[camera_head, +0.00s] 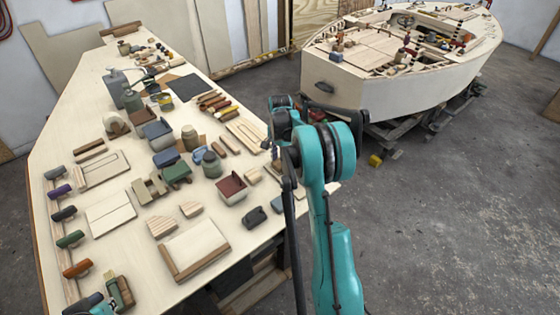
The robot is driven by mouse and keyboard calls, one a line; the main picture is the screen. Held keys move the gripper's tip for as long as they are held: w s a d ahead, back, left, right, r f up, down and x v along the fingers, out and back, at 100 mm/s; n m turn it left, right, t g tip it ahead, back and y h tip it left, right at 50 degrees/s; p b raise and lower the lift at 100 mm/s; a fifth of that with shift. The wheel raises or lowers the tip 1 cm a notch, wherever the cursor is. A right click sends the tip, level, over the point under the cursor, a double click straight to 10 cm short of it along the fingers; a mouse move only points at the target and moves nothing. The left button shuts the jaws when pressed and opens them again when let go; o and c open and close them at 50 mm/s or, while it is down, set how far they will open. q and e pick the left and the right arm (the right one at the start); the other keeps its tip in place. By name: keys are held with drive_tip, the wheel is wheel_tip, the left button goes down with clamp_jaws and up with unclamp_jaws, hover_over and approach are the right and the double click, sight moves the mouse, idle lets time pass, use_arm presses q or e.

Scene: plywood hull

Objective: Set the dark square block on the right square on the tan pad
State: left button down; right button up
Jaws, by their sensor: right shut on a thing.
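My right arm rises through the middle of the view, and its gripper (269,147) is near the table's right edge. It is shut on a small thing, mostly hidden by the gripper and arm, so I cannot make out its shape. A pale tan pad (110,212) with a line across it lies on the left half of the table; I cannot make out its squares for sure. The right gripper is well to the right of this pad. My left gripper (114,288) is low at the bottom left over the table's near end; its jaws are too small to read.
The plywood table (75,130) is crowded with blocks, tools and tins. A pale board with a wooden edge (196,246) lies near the front, and a red-brown open box (232,188) stands behind it. A boat hull (400,95) stands beyond at right. The floor at right is mostly clear.

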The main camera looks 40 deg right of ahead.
drive_tip(key=o, duration=1.1)
wheel_tip(320, 180, up, 12)
